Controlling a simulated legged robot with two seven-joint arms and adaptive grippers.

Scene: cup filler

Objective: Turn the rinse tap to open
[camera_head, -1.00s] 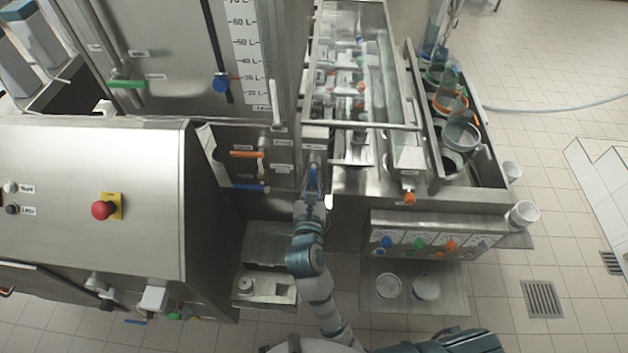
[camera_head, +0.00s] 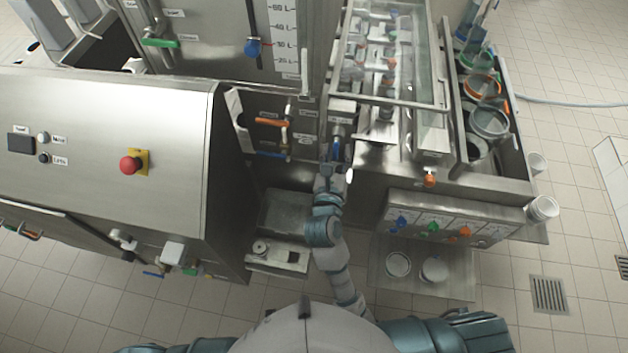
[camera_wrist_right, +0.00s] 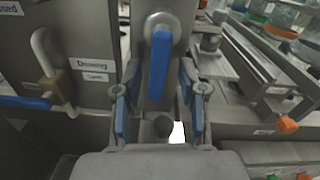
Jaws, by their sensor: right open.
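A tap with a blue lever (camera_head: 337,150) is on the steel front in the middle of the head view. It also shows in the right wrist view, where the blue lever (camera_wrist_right: 160,62) hangs straight down from a round pivot. No label naming it is legible. My right gripper (camera_head: 329,168) is at the lever; in the wrist view its open fingers (camera_wrist_right: 159,92) stand left and right of the lever, with gaps visible on both sides. My left gripper is not in view.
Left of it, a brass valve with another blue lever (camera_wrist_right: 25,102) sits near labels. An orange lever (camera_head: 271,122) is above. An orange tap (camera_head: 430,180) is to the right. Steel trough glass, cups (camera_head: 542,208) and a red emergency button (camera_head: 131,165) stand around.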

